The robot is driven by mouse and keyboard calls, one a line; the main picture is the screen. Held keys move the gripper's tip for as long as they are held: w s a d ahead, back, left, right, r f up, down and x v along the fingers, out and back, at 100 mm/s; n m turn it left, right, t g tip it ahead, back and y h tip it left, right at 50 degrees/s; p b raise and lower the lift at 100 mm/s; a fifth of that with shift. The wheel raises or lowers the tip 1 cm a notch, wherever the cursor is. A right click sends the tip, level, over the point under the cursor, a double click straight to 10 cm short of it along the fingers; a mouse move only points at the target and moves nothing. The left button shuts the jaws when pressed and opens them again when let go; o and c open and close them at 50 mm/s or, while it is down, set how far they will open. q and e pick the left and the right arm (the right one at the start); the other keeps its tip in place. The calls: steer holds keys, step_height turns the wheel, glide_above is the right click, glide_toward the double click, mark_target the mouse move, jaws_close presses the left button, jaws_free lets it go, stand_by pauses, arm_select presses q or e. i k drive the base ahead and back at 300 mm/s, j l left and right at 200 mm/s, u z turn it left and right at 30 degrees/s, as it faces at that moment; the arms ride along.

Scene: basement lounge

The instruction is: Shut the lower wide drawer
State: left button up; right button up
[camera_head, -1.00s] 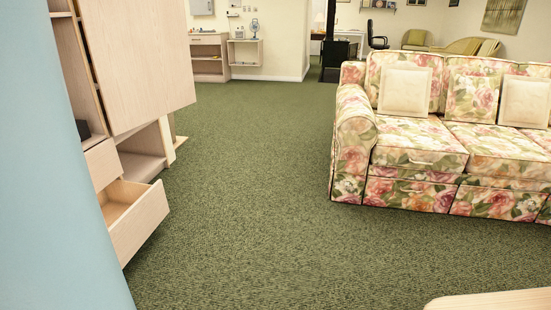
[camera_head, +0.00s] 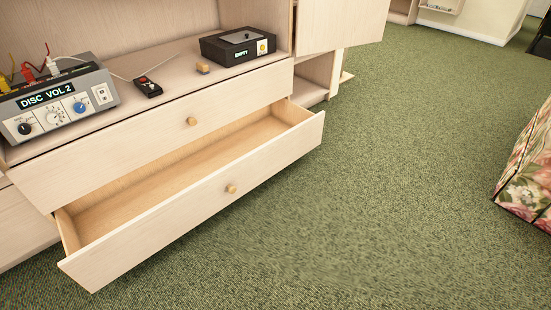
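The lower wide drawer (camera_head: 190,218) is pulled well out of a pale wood cabinet, low over the carpet. It has a round wooden knob (camera_head: 231,189) in the middle of its front. Its inside looks empty where I can see it. The upper wide drawer (camera_head: 130,150) above it, with its own knob (camera_head: 192,121), looks shut. Neither of my grippers shows in the head view.
Green carpet (camera_head: 400,190) is open right of the drawer; a floral sofa (camera_head: 528,180) stands at right.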

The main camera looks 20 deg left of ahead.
mark_target(106, 232)
steer(key=u, duration=0.75)
steer(key=i+l+u, duration=0.25)
steer(key=i, duration=0.2)
steer(key=i+l+u, duration=0.1)
steer(key=i+u, duration=0.2)
steer(key=i, duration=0.2)
